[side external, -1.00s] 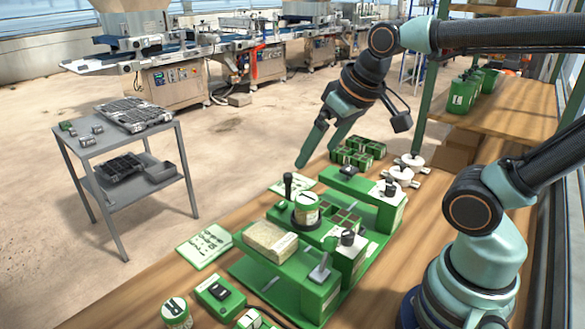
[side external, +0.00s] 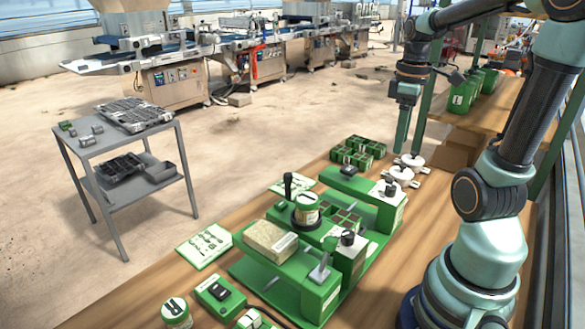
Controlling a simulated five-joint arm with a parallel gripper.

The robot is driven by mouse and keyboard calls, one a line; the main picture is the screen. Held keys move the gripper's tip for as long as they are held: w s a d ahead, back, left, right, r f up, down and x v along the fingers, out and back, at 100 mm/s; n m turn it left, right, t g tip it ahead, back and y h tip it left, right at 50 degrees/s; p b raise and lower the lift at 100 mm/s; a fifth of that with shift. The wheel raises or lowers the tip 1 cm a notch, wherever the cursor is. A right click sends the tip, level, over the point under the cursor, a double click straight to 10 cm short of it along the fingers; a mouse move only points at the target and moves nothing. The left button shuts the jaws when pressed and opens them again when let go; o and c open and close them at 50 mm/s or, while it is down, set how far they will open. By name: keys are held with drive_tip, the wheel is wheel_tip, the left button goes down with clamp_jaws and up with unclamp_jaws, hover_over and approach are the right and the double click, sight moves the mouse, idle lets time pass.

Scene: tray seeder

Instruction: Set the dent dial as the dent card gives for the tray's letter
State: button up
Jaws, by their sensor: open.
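My gripper (side external: 410,148) hangs open and empty, fingers down, above the bench's far right part, beyond the white discs. The green seeder (side external: 262,290) stands on the bench. A black knob (side external: 348,238) tops its front right box, and another dark knob (side external: 390,189) sits on its far right box; I cannot tell which is the dent dial. A small celled tray (side external: 345,216) lies in the seeder's middle; its letter is not readable. A card (side external: 205,247) lies left of the seeder and another card (side external: 292,184) behind it; their print is too small to read.
White discs (side external: 402,172) and green pots (side external: 358,150) stand at the bench's far side. A grey cart (side external: 130,143) stands apart.

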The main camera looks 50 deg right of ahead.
sight(391, 186)
wheel_tip(391, 186, down, 12)
drive_tip(key=shift+r, duration=0.1)
idle(0.4)
clamp_jaws()
